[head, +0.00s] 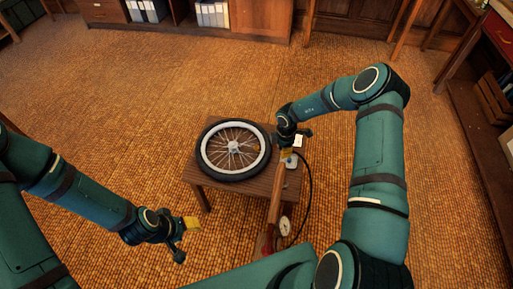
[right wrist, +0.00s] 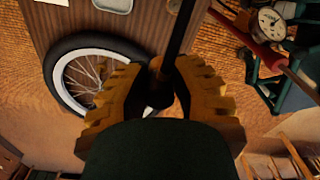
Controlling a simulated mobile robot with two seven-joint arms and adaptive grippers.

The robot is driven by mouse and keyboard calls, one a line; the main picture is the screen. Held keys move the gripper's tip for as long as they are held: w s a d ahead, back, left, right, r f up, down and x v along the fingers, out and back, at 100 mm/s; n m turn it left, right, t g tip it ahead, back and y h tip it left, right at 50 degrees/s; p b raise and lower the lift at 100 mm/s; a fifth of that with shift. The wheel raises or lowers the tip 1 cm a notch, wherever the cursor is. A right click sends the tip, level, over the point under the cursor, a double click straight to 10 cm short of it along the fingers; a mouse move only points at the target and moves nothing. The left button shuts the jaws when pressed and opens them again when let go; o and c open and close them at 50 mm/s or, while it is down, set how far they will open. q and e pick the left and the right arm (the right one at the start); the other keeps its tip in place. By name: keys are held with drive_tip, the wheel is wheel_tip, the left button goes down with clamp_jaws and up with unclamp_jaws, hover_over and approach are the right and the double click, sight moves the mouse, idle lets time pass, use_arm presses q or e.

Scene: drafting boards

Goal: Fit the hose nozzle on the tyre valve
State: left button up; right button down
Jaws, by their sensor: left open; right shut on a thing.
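A wheel with a black tyre (head: 207,167), white rim and spokes lies flat on a small wooden table (head: 216,183). It also shows in the right wrist view (right wrist: 132,50). I cannot make out its valve. My right gripper (head: 286,154) is at the wheel's right side. In the right wrist view its yellow fingers (right wrist: 160,95) are shut on the dark hose nozzle (right wrist: 160,88), and the black hose (right wrist: 183,35) runs up from it. Whether the nozzle touches the tyre I cannot tell. My left gripper (head: 188,237) is open and empty, low and left of the table.
A pressure gauge (head: 285,226) and a red part (head: 266,243) are near the table's front right; the hose (head: 309,185) curves beside them. A small white item (head: 298,141) is by the right gripper. Cabinets (head: 262,17) line the back. The carpet (head: 120,110) to the left is clear.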

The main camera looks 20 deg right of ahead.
use_arm(q)
wheel_tip(320, 180, down, 7)
drive_tip(key=w+b, duration=0.1)
drive_tip(key=b, duration=0.5)
drive_tip(key=shift+b, duration=0.4)
use_arm(e)
drive_tip(key=w+a, duration=0.2)
drive_tip(key=w, duration=0.6)
drive_tip(key=w+a, duration=0.3)
drive_tip(key=w, duration=0.5)
drive_tip(key=shift+w+a, duration=0.15)
drive_tip(key=shift+w, duration=0.2)
use_arm(q)
drive_tip(key=shift+w+a+r, duration=0.1)
